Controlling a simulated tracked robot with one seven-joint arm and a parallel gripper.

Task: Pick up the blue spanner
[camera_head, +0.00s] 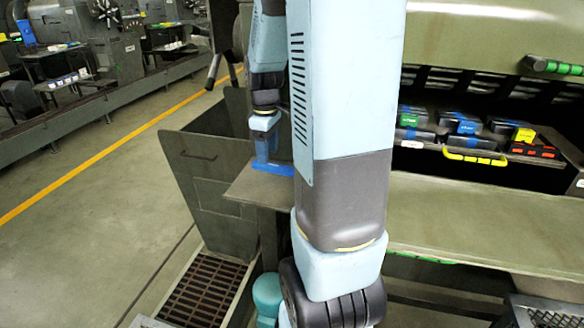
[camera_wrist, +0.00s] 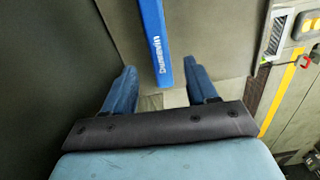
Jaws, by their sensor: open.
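The blue spanner (camera_wrist: 153,35) shows in the wrist view as a long blue bar with white lettering. It runs from the top edge down to between my fingers; its far end is out of frame. My gripper (camera_wrist: 161,68) is open, with one blue finger on each side of the bar and a gap on both sides. In the head view my gripper (camera_head: 265,145) points down over a small grey-brown shelf, and part of the blue spanner (camera_head: 274,168) shows under it. My arm hides the spanner's right part.
The shelf (camera_head: 243,190) adjoins an open grey-green metal bin (camera_head: 205,170) at left. A floor grate (camera_head: 205,287) lies in front. At right, a machine recess holds several dark boxes (camera_head: 462,124) behind a yellow handle (camera_head: 475,157). Floor at left is clear.

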